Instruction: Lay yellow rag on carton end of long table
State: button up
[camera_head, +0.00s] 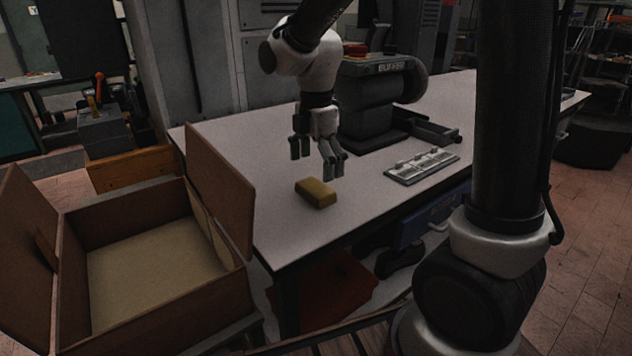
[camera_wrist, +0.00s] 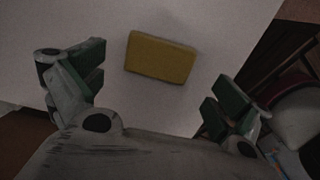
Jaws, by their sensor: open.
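The yellow rag (camera_head: 316,193), a small block-like folded piece, lies flat on the long table (camera_head: 290,230) near its left end, beside the open carton (camera_head: 150,205). My gripper (camera_head: 317,158) is open and empty above the table, just behind and over the rag, fingers pointing down. In the wrist view the rag (camera_wrist: 161,57) lies on the pale tabletop (camera_wrist: 210,20), beyond and between the two spread fingers of my gripper (camera_wrist: 155,92). The fingers are apart from the rag.
The carton's raised flap (camera_head: 220,185) stands along the table's left end. A grinder (camera_head: 375,95) stands on the table behind my gripper, with a dark tray (camera_head: 432,132) and a grey metal plate (camera_head: 421,166) to the right. The table's front left surface is clear.

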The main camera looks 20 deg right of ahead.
aim_at(316, 186)
notch_tip(316, 186, up, 7)
jog(key=s+d+r+m+t, duration=0.1)
jog(key=s+d+m+t, duration=0.1)
jog(key=s+d+m, duration=0.5)
jog(key=s+d+r+m+t, duration=0.1)
jog(key=s+d+m+t, duration=0.1)
jog(key=s+d+m, duration=0.6)
jog(key=s+m, duration=0.4)
jog(key=m, duration=0.2)
jog(key=shift+m, duration=0.3)
jog(key=shift+r, duration=0.1)
